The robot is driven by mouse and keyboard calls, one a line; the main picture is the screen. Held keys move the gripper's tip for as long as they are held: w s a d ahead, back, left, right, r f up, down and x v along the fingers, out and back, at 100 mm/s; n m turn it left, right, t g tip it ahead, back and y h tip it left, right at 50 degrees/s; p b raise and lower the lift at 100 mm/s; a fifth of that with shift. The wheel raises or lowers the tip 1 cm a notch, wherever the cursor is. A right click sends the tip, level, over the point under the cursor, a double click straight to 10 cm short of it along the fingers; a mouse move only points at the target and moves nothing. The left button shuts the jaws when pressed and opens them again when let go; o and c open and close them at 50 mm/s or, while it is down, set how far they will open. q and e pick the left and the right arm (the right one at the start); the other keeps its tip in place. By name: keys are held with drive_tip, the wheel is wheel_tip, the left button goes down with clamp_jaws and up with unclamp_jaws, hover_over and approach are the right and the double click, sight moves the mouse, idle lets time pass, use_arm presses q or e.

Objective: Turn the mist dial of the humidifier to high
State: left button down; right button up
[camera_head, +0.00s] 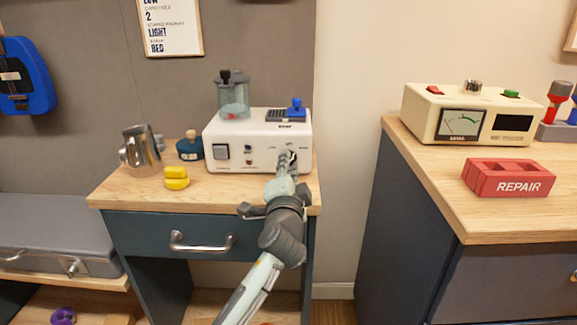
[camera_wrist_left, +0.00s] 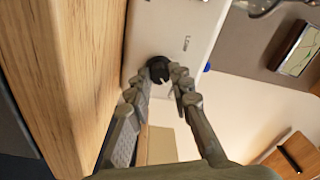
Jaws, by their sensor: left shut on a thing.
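The humidifier (camera_head: 228,134) is a white box with a clear tank (camera_head: 233,103) on top, standing on the wooden top of a small cabinet. Its dark mist dial (camera_wrist_left: 157,67) is at the right of the front panel; a "Low" label shows beside it in the left wrist view. My left gripper (camera_head: 288,167) reaches the panel from the front. In the left wrist view the fingers of the left gripper (camera_wrist_left: 160,81) are closed around the dial from both sides. In the head view the fingers mostly hide the dial, so its setting cannot be read. My right gripper is not in view.
To the right, a higher counter (camera_head: 440,198) holds a cream meter box (camera_head: 420,106) and a red REPAIR block (camera_head: 508,180). A gap separates the two cabinets.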

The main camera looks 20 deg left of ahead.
use_arm(q)
drive_tip(key=shift+m, duration=1.3)
drive_tip(key=c, duration=1.4)
unclamp_jaws()
drive_tip(key=shift+o, duration=0.2)
drive_tip(key=v, duration=1.2)
